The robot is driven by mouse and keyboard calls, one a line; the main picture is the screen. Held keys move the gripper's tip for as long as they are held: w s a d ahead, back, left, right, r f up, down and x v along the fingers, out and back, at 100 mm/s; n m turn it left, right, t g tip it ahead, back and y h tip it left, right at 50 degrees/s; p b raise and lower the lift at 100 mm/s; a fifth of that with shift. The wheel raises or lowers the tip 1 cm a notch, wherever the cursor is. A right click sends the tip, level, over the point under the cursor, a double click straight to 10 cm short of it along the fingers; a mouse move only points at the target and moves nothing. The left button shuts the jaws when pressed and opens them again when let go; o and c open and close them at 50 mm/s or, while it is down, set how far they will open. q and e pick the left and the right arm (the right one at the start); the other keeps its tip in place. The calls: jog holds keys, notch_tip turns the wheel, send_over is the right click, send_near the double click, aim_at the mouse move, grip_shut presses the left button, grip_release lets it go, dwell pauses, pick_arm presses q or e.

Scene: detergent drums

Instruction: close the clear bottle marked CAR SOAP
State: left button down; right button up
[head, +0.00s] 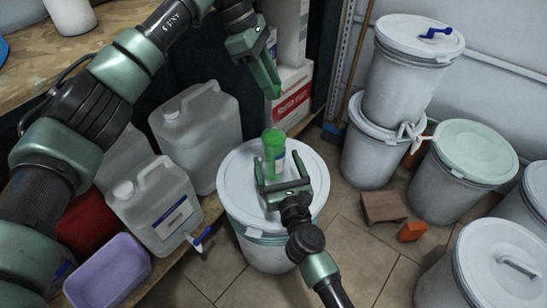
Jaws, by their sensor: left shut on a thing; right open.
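The bottle (273,146) stands upright on the white lid of a drum (235,185) in the middle of the head view. Its upper part looks green, and a pale and blue label shows lower down; I cannot read its marking. My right gripper (279,166) is open, low at the near side of the bottle, with its fingers to either side. My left gripper (272,92) is above and behind the bottle, apart from it, pointing down. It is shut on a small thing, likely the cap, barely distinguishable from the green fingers.
Large clear jugs (160,205) and a purple tub (108,272) stand at the left. A red and white box (291,98) is behind the drum. Stacked white drums (402,85), a brown block (384,207) and an orange block (411,231) are at the right.

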jog(key=shift+x, duration=2.2)
grip_shut()
